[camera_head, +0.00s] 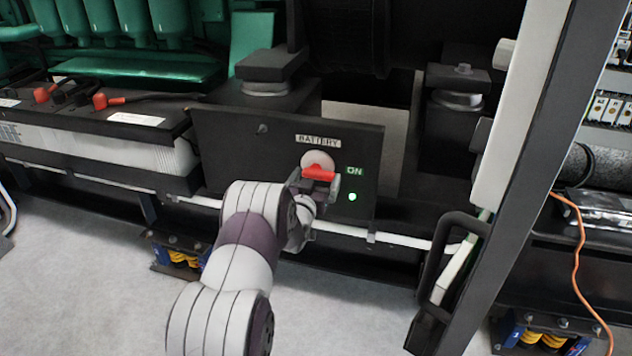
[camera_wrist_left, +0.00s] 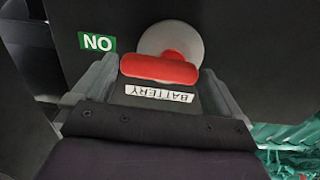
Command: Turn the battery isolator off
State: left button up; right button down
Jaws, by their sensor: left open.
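The battery isolator's red handle (camera_head: 318,173) sits on a pale round base on a black panel (camera_head: 232,150), under a "BATTERY" label (camera_head: 318,141). A green "ON" label (camera_head: 355,171) and a lit green lamp (camera_head: 352,197) are to its right. In the left wrist view the red handle (camera_wrist_left: 160,68) lies crosswise, with the label upside down below it. My left gripper (camera_head: 322,187) is open at the handle, its fingers (camera_wrist_left: 160,85) on either side of it. I cannot tell whether they touch it. My right gripper is not in view.
Batteries with red terminal caps (camera_head: 107,101) stand to the left below a green engine (camera_head: 130,65). A dark upright post with a handle (camera_head: 460,235) stands to the right. An orange cable (camera_head: 580,250) hangs at far right. Pale floor (camera_head: 90,270) is clear in front.

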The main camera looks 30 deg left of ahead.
pick_arm(q)
jog(key=c, duration=0.7)
jog(key=shift+f+m, duration=0.1)
jog(key=shift+m, duration=0.3)
jog(key=m, duration=0.2)
jog(key=m+b, duration=0.1)
jog(key=shift+f+m, duration=0.3)
jog(key=shift+m, duration=0.1)
jog(key=shift+s+a+f+m+b, duration=0.15)
jog(key=shift+m+b, duration=0.6)
jog(key=shift+m, duration=1.5)
jog(key=shift+w+a+f+m+b, duration=0.15)
jog(key=shift+m+b, duration=0.6)
jog(key=shift+m, duration=1.45)
jog(key=shift+s+a+f+m+b, duration=0.2)
jog(key=shift+m+b, duration=0.55)
jog(key=shift+m, duration=1.5)
